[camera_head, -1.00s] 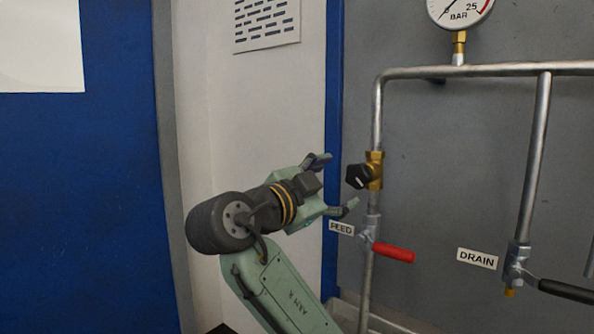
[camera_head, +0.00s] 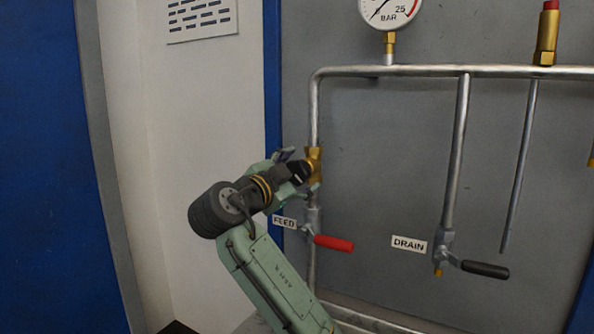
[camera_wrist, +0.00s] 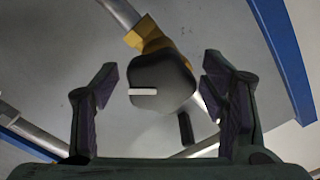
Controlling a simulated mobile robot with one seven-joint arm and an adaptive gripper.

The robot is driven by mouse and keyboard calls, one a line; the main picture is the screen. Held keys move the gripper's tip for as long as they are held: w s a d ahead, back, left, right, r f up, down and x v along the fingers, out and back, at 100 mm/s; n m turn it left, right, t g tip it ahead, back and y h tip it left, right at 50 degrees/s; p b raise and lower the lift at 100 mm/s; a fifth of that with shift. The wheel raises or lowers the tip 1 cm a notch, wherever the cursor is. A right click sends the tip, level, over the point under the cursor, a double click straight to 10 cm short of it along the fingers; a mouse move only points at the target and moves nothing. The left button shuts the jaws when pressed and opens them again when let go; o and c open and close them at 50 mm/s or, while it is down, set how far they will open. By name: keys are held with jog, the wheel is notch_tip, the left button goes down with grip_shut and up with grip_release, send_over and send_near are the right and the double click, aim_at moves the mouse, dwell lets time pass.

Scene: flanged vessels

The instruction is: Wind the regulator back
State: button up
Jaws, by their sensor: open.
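The regulator is a brass body (camera_head: 315,165) on the vertical pipe above the FEED label, with a black knob (camera_wrist: 160,82) that carries a white pointer mark. In the wrist view the knob sits between the two fingers of my gripper (camera_wrist: 155,92), with a gap on each side. My gripper (camera_head: 300,172) is open around the knob's level, close to the brass body in the head view. There the knob is mostly hidden by the gripper.
The red FEED lever (camera_head: 333,242) is just below my gripper. The DRAIN valve with a black lever (camera_head: 485,269) is further right. A pressure gauge (camera_head: 389,8) stands on the top pipe (camera_head: 430,71). A blue post (camera_head: 271,80) is at left.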

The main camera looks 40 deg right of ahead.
jog(key=c, duration=1.1)
jog(key=shift+c, duration=0.2)
jog(key=shift+f+b, duration=0.15)
jog(key=shift+b, duration=0.15)
